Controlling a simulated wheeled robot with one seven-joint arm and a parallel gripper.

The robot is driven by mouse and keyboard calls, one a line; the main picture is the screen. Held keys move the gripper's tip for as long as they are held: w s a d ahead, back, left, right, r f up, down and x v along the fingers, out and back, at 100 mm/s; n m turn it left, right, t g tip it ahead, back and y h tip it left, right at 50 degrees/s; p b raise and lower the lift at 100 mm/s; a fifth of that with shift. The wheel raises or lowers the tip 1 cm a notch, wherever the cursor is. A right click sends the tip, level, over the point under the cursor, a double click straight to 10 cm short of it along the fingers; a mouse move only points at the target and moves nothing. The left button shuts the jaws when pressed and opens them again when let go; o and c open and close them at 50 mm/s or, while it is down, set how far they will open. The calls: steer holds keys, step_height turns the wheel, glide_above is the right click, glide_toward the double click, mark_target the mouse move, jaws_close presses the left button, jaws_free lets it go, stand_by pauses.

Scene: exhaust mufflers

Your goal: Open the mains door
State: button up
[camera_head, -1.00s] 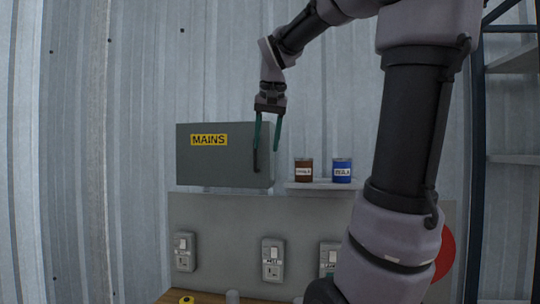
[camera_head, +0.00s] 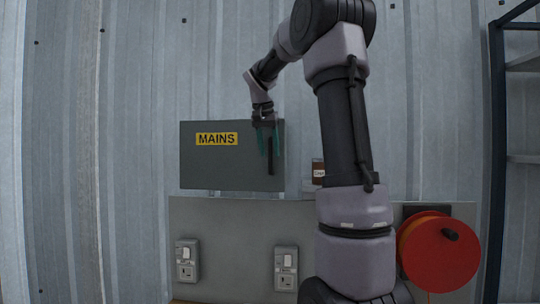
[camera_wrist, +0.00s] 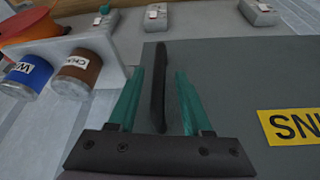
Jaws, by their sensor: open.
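The mains door (camera_head: 225,165) is the grey front of a wall box with a yellow MAINS label (camera_head: 216,139). It looks closed. Its dark upright handle (camera_head: 271,156) is near the right edge; the handle also shows in the wrist view (camera_wrist: 158,88). My gripper (camera_head: 268,150) is at the handle, with its green fingers open. In the wrist view my gripper (camera_wrist: 160,95) has one finger on each side of the handle, with gaps between. I cannot tell how far the fingertips are from the door face.
A brown can (camera_wrist: 78,73) and a blue can (camera_wrist: 27,77) stand on a small shelf (camera_wrist: 112,70) beside the box. Sockets (camera_head: 286,268) are on the panel below. A red reel (camera_head: 438,253) and a rack (camera_head: 497,150) are at the right.

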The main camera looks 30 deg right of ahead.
steer(key=shift+x, duration=1.05)
steer(key=shift+s, duration=0.1)
steer(key=shift+c, duration=0.3)
jaws_close()
stand_by(0.3)
